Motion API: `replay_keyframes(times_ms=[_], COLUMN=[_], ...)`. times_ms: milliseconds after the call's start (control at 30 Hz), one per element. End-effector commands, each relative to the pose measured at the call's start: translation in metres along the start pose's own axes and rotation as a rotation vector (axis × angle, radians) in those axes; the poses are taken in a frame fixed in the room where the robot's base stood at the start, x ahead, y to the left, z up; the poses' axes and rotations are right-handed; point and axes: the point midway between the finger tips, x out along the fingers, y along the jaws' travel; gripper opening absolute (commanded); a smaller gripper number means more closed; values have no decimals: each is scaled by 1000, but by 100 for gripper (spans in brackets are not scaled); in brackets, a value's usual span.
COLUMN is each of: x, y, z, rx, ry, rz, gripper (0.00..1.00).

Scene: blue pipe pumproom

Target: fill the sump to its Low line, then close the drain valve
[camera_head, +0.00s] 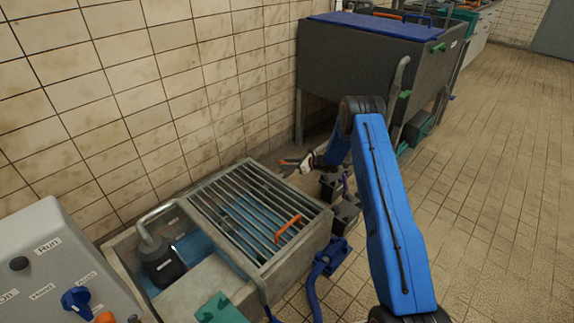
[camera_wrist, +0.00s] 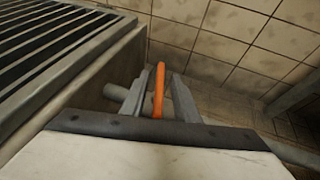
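The concrete sump (camera_head: 322,240) stands at the wall with blue water (camera_head: 196,247) showing at its open end and under the grating (camera_head: 232,201). I cannot make out a Low line or the exact level. My gripper (camera_head: 289,165) is low behind the sump's far end, by the wall. In the wrist view an orange lever (camera_wrist: 158,90), which looks like the drain valve handle, stands between my gripper's (camera_wrist: 162,72) two fingers. The fingers look open, with a gap on the lever's right side. A grey pipe stub (camera_wrist: 116,92) is left of the lever; the valve body is hidden.
A dark pump (camera_head: 160,262) with a bent pipe sits in the sump. An orange handle (camera_head: 288,228) lies on the grating. A control panel (camera_head: 50,270) is at front left. A grey tank (camera_head: 375,65) with a blue lid stands behind. The tiled floor at right is clear.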

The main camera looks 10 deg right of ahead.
Motion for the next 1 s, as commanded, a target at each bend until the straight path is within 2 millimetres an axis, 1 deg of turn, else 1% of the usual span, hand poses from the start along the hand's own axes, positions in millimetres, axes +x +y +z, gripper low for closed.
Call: replay_keyframes(times_ms=[167,600,700,800,900,1000], x=[-27,-115,-133,-148,-159,-165], y=[-1,-1,-1,-1,0,-1], z=[1,0,0,0,-1,-1], rx=[1,1,2,1,1,1], ry=[-1,0,0,0,1,0], rz=[-3,-3,-2,-2,-1,-1], gripper=[28,28,28,28,28,28])
